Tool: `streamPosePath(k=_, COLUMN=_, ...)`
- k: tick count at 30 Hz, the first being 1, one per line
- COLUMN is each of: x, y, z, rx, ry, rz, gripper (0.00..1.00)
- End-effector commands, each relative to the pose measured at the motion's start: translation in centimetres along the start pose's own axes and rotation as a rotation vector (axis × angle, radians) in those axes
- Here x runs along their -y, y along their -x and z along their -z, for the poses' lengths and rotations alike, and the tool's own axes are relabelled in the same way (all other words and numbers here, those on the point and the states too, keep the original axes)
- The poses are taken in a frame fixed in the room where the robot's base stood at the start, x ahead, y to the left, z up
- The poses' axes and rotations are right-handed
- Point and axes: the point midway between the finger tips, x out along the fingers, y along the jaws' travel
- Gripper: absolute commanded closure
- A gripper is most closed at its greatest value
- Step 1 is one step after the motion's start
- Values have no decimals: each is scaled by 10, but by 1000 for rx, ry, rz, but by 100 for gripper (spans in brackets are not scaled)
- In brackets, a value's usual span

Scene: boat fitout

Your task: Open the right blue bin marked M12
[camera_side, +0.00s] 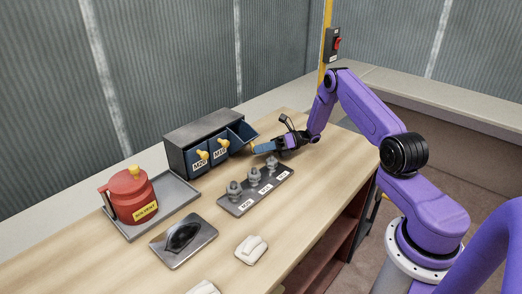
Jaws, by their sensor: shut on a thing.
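A dark bin rack (188,134) stands at the back of the bench. Its left bin marked M20 (200,162) and middle bin marked M16 (220,152) have yellow handles and sit in the rack. The right blue bin (244,131) stands out from the rack, with its blue side showing. Its label is not readable. My gripper (266,148) is in front of it, shut on its yellow handle; the fingers partly hide the handle and the bin's front.
A dark plate (264,194) with grey fittings and labels lies in front of the rack. A red solvent can (131,196) stands on a grey tray (184,192) at left. A dark pad (183,240) and white cloths (251,250) lie nearer the front.

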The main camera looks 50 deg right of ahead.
Motion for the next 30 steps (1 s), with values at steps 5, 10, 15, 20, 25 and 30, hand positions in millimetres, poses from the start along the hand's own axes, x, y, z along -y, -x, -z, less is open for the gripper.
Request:
streamPosePath(k=5, x=-1, y=1, z=0, rx=1, ry=1, rz=-3, gripper=50)
streamPosePath(k=10, x=0, y=0, z=0, rx=1, ry=1, rz=-2, gripper=50)
streamPosePath(k=15, x=0, y=8, z=0, rx=3, ry=1, rz=1, gripper=50)
streamPosePath(k=20, x=0, y=33, z=0, rx=4, ry=1, rz=2, gripper=50)
streamPosePath(k=25, x=0, y=68, z=0, rx=3, ry=2, rz=2, gripper=50)
streamPosePath(k=30, x=0, y=104, z=0, rx=3, ry=2, rz=1, gripper=50)
